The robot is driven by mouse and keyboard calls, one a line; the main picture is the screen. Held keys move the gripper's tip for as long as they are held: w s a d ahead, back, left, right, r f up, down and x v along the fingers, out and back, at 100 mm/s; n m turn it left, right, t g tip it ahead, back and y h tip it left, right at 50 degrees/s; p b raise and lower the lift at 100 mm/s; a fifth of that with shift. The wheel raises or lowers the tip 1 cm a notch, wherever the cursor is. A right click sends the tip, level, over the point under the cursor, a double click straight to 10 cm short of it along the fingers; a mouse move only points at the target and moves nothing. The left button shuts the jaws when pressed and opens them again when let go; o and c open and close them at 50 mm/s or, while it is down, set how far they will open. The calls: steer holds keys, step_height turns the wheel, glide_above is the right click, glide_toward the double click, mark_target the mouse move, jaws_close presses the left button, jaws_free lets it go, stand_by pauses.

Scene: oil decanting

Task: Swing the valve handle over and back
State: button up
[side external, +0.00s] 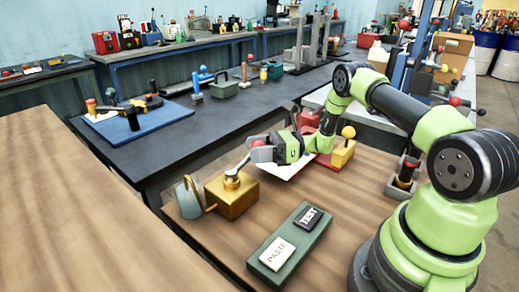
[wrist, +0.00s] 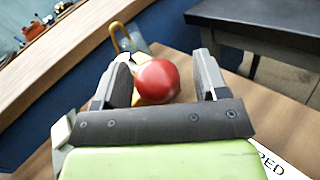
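The valve is a brass block (side external: 232,194) near the left end of the wooden table in the side external view. Its metal handle (side external: 239,165) leans up and to the right and ends in a red ball knob (side external: 257,142). My gripper (side external: 262,152) is at the knob. In the wrist view the red knob (wrist: 157,82) lies between my two fingers (wrist: 163,80), close to the left one, with a narrow gap at the right one. The fingers are apart and do not look clamped on it. The knob hides most of the handle and block there.
A clear glass vessel (side external: 188,198) stands left of the valve, by its curved brass spout.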

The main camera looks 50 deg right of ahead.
steer(key=v, duration=0.5)
step_height(320, 180, up, 7)
stand_by(0.3)
steer(key=shift+n+g+y, duration=0.7)
steer(key=shift+g, duration=0.2)
steer(key=w+a+f, duration=0.1)
steer(key=f, duration=0.1)
steer(key=a+f, duration=0.1)
steer(key=f, duration=0.1)
steer(key=w+a+f, duration=0.1)
steer(key=f, duration=0.1)
steer(key=shift+w+f, duration=0.25)
steer(key=shift+w, duration=0.05)
steer(key=shift+w+a, duration=0.3)
steer(key=shift+a, duration=0.1)
